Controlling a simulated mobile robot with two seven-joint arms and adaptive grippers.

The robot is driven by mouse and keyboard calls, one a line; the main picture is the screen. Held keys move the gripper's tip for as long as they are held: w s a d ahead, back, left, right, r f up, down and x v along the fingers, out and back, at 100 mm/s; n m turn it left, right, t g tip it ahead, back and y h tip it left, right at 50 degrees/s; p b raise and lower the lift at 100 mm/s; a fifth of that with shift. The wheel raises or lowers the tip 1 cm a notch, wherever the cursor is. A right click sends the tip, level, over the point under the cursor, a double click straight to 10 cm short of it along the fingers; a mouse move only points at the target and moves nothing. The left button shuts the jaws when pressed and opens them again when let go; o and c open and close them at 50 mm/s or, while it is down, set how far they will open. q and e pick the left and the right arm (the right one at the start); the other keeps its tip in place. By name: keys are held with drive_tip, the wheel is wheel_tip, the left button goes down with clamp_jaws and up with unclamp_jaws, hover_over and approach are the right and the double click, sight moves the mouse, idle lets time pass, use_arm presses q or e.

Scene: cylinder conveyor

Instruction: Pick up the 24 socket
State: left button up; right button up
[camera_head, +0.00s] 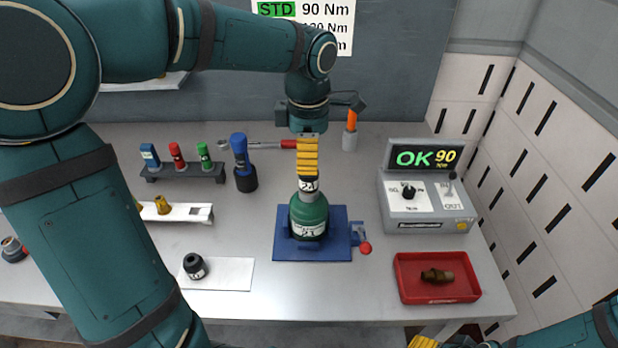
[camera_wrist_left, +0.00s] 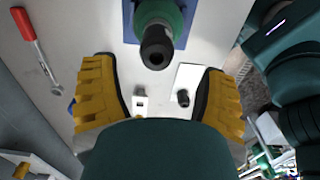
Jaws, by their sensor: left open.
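The 24 socket (camera_head: 308,184), black with a white "24" label, stands upright on top of a green valve-like body (camera_head: 308,215) on a blue base plate (camera_head: 283,247). In the left wrist view the dark socket (camera_wrist_left: 157,48) shows end-on, near the gap between my fingertips. My left gripper (camera_head: 308,170) points down just above the socket in the head view. Only the yellow edge of my right gripper (camera_head: 423,342) shows at the bottom.
Another black socket (camera_head: 195,266) lies on a white sheet (camera_head: 234,273). A red tray (camera_head: 402,285) holds a brown fitting (camera_head: 437,275). A control box (camera_head: 430,200) reads OK 90. A blue-topped tool (camera_head: 243,163), a red-handled wrench (camera_head: 262,145) and a rack (camera_head: 205,168) stand behind.

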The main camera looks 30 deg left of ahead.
use_arm(q)
wheel_tip(320, 180, down, 6)
drive_tip(key=shift+w+a+r+b, duration=0.1)
drive_tip(key=shift+w+r+b, duration=0.1)
drive_tip(key=shift+b, duration=0.25)
clamp_jaws()
